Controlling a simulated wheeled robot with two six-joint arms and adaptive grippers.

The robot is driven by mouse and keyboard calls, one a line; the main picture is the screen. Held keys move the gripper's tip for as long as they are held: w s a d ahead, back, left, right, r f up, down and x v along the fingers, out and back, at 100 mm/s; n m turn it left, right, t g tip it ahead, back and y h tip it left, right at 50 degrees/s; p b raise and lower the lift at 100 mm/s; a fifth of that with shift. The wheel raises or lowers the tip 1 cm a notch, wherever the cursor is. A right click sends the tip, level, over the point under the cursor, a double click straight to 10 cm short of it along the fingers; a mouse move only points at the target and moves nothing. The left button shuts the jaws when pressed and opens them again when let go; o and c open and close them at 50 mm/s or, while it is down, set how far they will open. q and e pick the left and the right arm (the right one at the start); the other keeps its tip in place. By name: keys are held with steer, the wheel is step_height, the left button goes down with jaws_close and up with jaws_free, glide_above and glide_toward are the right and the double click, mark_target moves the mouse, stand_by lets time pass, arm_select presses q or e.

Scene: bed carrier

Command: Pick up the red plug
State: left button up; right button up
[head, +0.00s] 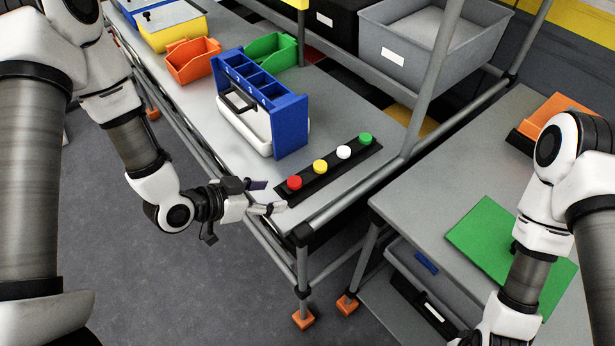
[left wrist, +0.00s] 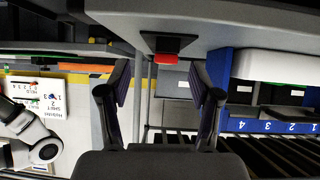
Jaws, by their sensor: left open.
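The red plug (head: 294,182) stands at the near left end of a dark strip (head: 320,172) on the grey workbench. It also shows in the left wrist view (left wrist: 166,58), ahead of the fingers and between them. My left gripper (head: 268,197) is open and empty. It is at the near edge of the bench, just left of the red plug and apart from it. My right arm comes in at the right; its gripper is out of view.
A yellow plug (head: 320,166), a white plug (head: 344,152) and a green plug (head: 365,139) share the strip. A blue rack (head: 291,128) with a white case stands behind it. A bench post (head: 432,80) rises to the right.

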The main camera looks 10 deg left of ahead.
mark_target(294, 181)
arm_select(q)
steer(key=shift+w+d+r+t+b, duration=0.3)
steer(key=shift+w+r+t+b, duration=0.1)
steer(key=shift+w+r, duration=0.3)
steer(key=p+x, duration=0.1)
steer(key=x, duration=0.6)
steer(key=shift+w, duration=0.2)
steer(key=shift+a, duration=0.15)
steer(key=c, duration=0.9)
